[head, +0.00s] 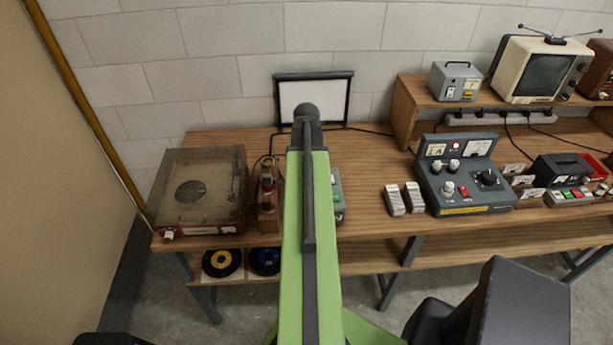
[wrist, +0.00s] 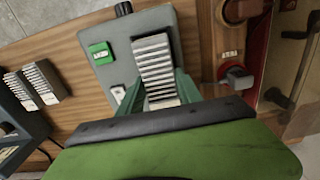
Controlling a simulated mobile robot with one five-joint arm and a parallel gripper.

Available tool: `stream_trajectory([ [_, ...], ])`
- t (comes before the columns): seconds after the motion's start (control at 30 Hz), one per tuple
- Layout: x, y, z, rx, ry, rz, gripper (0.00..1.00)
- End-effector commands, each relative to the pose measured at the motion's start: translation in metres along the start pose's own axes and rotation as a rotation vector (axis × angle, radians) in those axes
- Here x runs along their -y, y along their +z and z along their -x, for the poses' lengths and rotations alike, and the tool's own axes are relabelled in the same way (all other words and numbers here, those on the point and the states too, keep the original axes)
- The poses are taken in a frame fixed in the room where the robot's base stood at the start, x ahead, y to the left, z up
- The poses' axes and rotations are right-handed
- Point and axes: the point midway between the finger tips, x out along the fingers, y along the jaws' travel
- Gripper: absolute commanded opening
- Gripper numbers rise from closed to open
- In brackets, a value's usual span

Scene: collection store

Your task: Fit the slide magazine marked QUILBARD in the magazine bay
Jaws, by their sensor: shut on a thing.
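My gripper (wrist: 159,88) is shut on a ribbed, pale grey slide magazine (wrist: 153,62) in the wrist view. Its fingers lie on either side of the magazine. The held magazine lies over a grey unit (wrist: 120,68) with a green button; I cannot tell whether it is seated in a bay or held above it. No name on it is readable. In the head view my arm hides the gripper, the magazine and most of the grey unit (head: 338,205). Two similar magazines, left (head: 394,200) and right (head: 414,197), stand on the bench, their marks unreadable.
A record player (head: 200,190) and a wooden box with knobs (head: 267,200) stand left of the grey unit. A grey control console (head: 463,180) stands right of the two magazines. A framed white screen (head: 330,100) is behind.

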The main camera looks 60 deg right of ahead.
Motion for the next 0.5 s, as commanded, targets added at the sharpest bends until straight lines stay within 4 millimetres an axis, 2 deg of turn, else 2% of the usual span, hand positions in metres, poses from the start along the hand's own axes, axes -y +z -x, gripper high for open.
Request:
stream_trajectory([
  [0.5,0.0005,0.0,-0.0106,0.0,0.0,0.001,0.0],
])
